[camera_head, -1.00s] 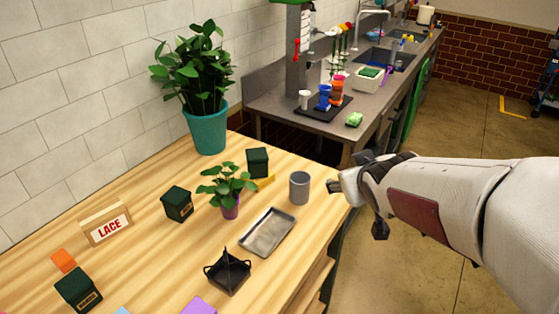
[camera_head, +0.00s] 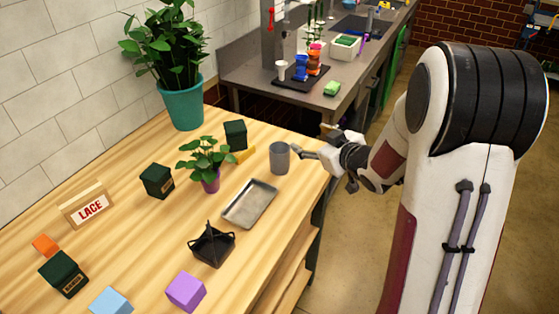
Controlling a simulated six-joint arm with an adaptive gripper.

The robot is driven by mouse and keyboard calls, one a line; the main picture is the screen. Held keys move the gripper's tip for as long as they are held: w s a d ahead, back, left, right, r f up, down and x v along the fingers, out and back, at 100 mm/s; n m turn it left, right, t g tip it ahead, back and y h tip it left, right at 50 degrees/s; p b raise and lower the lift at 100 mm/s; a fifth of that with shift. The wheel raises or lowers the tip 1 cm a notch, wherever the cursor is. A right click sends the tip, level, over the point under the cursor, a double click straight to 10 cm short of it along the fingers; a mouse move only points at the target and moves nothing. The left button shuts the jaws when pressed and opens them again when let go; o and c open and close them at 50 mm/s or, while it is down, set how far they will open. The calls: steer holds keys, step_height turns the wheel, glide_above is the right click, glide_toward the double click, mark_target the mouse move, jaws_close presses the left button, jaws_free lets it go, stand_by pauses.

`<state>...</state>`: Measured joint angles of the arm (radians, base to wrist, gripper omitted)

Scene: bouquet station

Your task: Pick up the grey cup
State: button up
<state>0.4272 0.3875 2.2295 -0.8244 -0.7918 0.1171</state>
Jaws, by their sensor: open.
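The grey cup (camera_head: 279,158) stands upright on the wooden table near its right edge, behind the metal tray. My gripper (camera_head: 304,149) comes in from the right with its fingers pointing left at the cup. One finger is close to the cup's right side; whether it touches cannot be told. The gripper is open and holds nothing that I can see. Its far finger is partly hidden.
A metal tray (camera_head: 250,204) lies in front of the cup. A small potted plant (camera_head: 209,164), a dark green box (camera_head: 235,134) and a yellow item (camera_head: 245,155) stand to its left. A black holder (camera_head: 212,246) is nearer. A grey counter (camera_head: 253,77) lies beyond.

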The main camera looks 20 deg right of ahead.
mark_target(288, 161)
steer(key=f+y, duration=0.2)
steer(key=f, duration=0.1)
steer(key=a+f+n+y, duration=0.1)
steer(key=f, duration=0.1)
steer(key=shift+w+a+f+t+y, duration=0.1)
steer(key=shift+t+y, duration=0.2)
steer(key=shift+s+a+f+y, duration=0.15)
steer(key=shift+s+f+y, duration=0.2)
steer(key=shift+f+y, duration=0.15)
steer(key=shift+s+a+f+y, duration=0.15)
steer(key=shift+s+f+y, duration=0.15)
steer(key=shift+f+y, duration=0.15)
steer(key=shift+s+a+f+t+y, duration=0.2)
steer(key=shift+s+f+t+y, duration=0.35)
steer(key=shift+s+y, duration=0.35)
steer(key=shift+x, duration=1.3)
steer(key=shift+x, duration=2.6)
steer(key=shift+s+a, duration=0.1)
steer(key=shift+a, duration=0.05)
